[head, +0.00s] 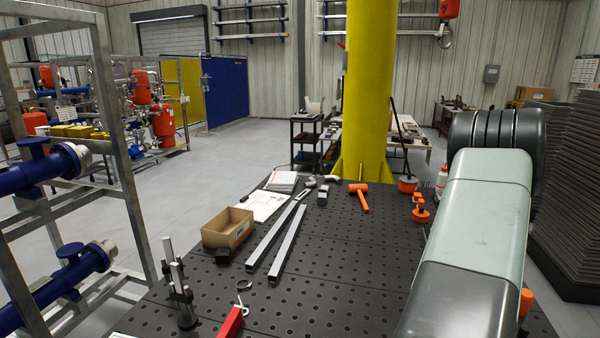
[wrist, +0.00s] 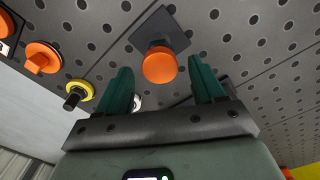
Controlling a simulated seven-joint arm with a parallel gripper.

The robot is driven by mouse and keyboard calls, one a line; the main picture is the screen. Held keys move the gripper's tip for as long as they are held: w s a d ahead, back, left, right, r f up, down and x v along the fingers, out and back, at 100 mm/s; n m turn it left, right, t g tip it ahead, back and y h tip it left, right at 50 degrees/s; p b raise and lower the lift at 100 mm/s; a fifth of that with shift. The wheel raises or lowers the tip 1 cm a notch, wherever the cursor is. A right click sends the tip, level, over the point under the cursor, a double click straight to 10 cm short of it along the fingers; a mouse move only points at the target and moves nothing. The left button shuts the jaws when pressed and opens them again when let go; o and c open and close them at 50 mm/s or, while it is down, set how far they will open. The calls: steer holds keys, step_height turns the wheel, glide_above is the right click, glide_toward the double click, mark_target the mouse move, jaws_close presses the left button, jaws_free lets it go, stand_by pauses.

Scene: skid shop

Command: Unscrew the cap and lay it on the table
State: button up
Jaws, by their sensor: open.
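In the wrist view an orange round cap (wrist: 159,66) stands on a dark square base (wrist: 172,26) on the perforated table (wrist: 235,60). My gripper (wrist: 158,72) has two green fingers spread wide, one on each side of the cap in the picture. The cap appears beyond the fingertips, and nothing is between the fingers that I can tell is held. In the head view my arm fills the right side and hides my gripper. An orange piece (head: 525,302) shows at its right edge; I cannot tell whether it is the same cap.
An orange knob (wrist: 42,57) and a yellow-ringed part (wrist: 79,93) lie left in the wrist view. In the head view the table holds a cardboard box (head: 228,228), metal bars (head: 288,246), an orange mallet (head: 361,193) and a clamp (head: 182,290). The table's middle is mostly clear.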

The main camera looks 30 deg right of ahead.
steer(key=shift+f, duration=0.6)
steer(key=c, duration=1.1)
steer(key=shift+o, duration=0.2)
steer(key=shift+n, duration=1.7)
steer(key=shift+r+n, duration=0.1)
steer(key=shift+n, duration=1.6)
steer(key=n, duration=0.3)
